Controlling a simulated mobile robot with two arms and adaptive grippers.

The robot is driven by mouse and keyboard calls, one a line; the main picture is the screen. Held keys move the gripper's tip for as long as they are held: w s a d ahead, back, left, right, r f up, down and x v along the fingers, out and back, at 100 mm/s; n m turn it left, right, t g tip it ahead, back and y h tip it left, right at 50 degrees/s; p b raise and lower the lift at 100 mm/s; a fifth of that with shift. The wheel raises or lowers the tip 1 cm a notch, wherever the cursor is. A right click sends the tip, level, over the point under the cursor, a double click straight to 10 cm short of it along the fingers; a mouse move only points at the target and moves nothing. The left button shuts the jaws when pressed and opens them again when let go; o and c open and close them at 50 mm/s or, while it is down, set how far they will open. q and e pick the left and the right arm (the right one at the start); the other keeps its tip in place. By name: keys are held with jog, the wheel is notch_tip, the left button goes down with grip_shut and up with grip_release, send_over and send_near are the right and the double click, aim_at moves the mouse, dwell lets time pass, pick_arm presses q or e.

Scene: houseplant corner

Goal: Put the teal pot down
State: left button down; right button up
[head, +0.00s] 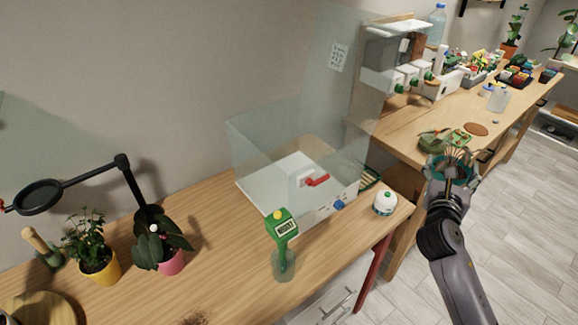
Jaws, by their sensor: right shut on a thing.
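My right gripper (453,178) is at the right, by the front edge of the far wooden table. It is shut on the teal pot (462,159), which is partly hidden by the fingers. A leafy plant (434,143) shows just above the pot; I cannot tell whether all of these leaves belong to it. From this angle I cannot tell whether the pot touches the table. My left gripper is not in view.
Several small plants and trays stand farther back. The near table (215,215) holds a clear-walled white box (325,205), a green moisture meter (282,228), a white round container (385,203) and potted plants (172,262).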

dwell(0.3)
jog(key=s+a+f+n+t+y+b, duration=0.1)
jog(key=s+a+f+n+y+b, duration=0.2)
jog(key=s+a, duration=0.5)
jog(key=s+a+f+n+t+y+b, duration=0.1)
jog(key=s+a+f+n+y, duration=0.15)
jog(key=s+a+y, duration=0.55)
jog(key=s+a+f+h, duration=0.2)
jog(key=s+a+f, duration=0.1)
jog(key=s, duration=0.4)
jog(key=shift+s, duration=0.3)
jog(key=shift+w, duration=0.1)
